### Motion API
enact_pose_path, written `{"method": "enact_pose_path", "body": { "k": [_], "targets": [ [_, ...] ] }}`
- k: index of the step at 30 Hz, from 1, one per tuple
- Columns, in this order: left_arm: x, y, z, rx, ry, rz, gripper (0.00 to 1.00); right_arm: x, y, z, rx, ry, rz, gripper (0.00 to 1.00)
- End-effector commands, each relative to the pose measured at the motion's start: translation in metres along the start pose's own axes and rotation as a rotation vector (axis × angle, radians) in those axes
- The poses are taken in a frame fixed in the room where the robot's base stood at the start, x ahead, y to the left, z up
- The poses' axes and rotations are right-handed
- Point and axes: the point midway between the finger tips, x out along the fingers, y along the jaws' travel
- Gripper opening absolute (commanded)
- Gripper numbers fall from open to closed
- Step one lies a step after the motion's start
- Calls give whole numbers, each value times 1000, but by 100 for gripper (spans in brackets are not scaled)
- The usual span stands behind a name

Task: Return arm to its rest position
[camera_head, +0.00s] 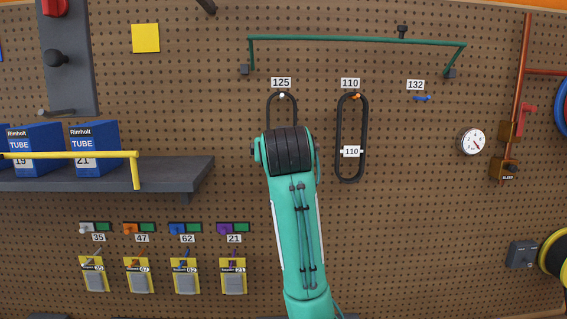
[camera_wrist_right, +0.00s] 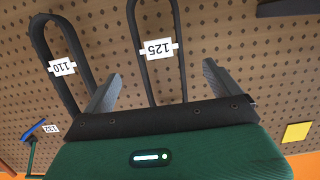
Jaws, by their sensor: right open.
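My right arm rises through the middle of the head view, and its forearm hides its own gripper there. In the right wrist view my right gripper (camera_wrist_right: 162,72) is open, with its two grey fingers spread apart. A black belt loop with a 125 label (camera_wrist_right: 158,48) appears between the fingers in that view. I cannot tell whether it touches them. In the head view the top of this 125 belt (camera_head: 295,107) hangs on its peg, and my arm hides its lower part. My left gripper is in neither view.
The 110 belt (camera_head: 339,133) hangs close to the right of my arm. A blue hook (camera_head: 422,98) marked 132 holds nothing. A green rail (camera_head: 350,38) spans above. A grey shelf (camera_head: 185,174) with blue tube boxes and a yellow bar juts out at left.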

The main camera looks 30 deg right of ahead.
Motion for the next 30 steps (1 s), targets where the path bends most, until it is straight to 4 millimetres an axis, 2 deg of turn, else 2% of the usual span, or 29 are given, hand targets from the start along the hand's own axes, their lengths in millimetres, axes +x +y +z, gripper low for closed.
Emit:
{"method": "enact_pose_path", "body": {
  "k": [1,3,9,17,20,23,26,30],
  "targets": [
    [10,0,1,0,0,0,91,-11,0,3,4,5,-2,94],
    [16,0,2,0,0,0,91,-24,0,3,3,5,-2,94],
    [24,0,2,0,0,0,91,-49,0,1,1,1,0,94],
    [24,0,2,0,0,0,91,-55,0,0,0,-1,0,94],
    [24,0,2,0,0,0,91,-51,-3,9,-12,-12,-3,94],
    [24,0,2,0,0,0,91,-41,-10,35,-45,-41,-15,94],
    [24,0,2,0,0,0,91,-28,-19,76,-95,-88,-36,94],
    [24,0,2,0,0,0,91,-15,-31,144,-172,-161,-75,94]
  ]
}}
